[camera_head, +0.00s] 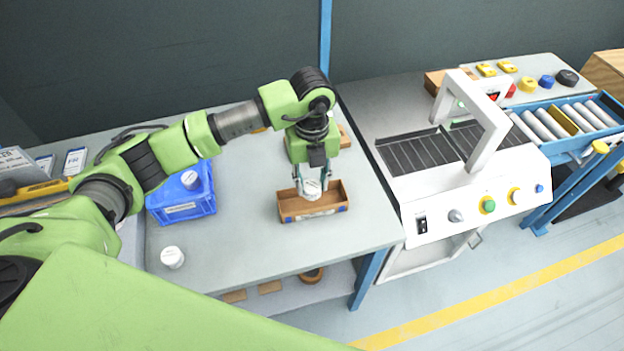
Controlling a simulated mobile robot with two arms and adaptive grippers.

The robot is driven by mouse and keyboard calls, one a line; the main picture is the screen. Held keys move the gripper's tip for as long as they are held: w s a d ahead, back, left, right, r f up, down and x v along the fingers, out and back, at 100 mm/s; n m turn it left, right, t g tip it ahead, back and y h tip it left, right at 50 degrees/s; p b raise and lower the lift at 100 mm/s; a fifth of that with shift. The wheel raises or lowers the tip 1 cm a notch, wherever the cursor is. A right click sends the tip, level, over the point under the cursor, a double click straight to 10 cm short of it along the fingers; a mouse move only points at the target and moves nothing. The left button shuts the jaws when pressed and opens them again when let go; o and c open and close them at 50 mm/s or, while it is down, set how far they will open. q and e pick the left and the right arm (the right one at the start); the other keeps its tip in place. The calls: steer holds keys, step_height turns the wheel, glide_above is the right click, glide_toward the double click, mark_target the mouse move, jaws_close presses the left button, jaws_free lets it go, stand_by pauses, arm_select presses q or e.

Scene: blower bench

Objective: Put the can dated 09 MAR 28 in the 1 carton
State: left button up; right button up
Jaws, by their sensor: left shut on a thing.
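My left gripper (311,181) points down over an open brown carton (332,207) on the grey bench. It is shut on a white can (312,188), which is at or just inside the carton's opening; I cannot tell whether it touches the floor of the carton. Another white can (172,257) stands on the bench at the front left. A white can (190,180) sits in the blue crate (187,211). The dates on the cans and the carton's number are too small to read. My right gripper is not in view.
A white machine with an arch (478,130) and a dark belt stands right of the bench. Blue-framed rollers (560,122) lie beyond it. Small brown pieces lie behind my gripper. The bench between crate and carton is clear.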

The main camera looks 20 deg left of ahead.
mark_target(312, 185)
arm_select(q)
step_height(312, 185, down, 2)
steer(key=shift+f+b, duration=0.1)
steer(key=shift+b, duration=0.6)
steer(key=shift+f+b, duration=1.1)
steer(key=shift+f, duration=0.3)
steer(key=o, duration=1.2)
steer(key=shift+r, duration=0.1)
steer(key=shift+r, duration=0.25)
step_height(312, 185, up, 11)
steer(key=shift+r, duration=0.15)
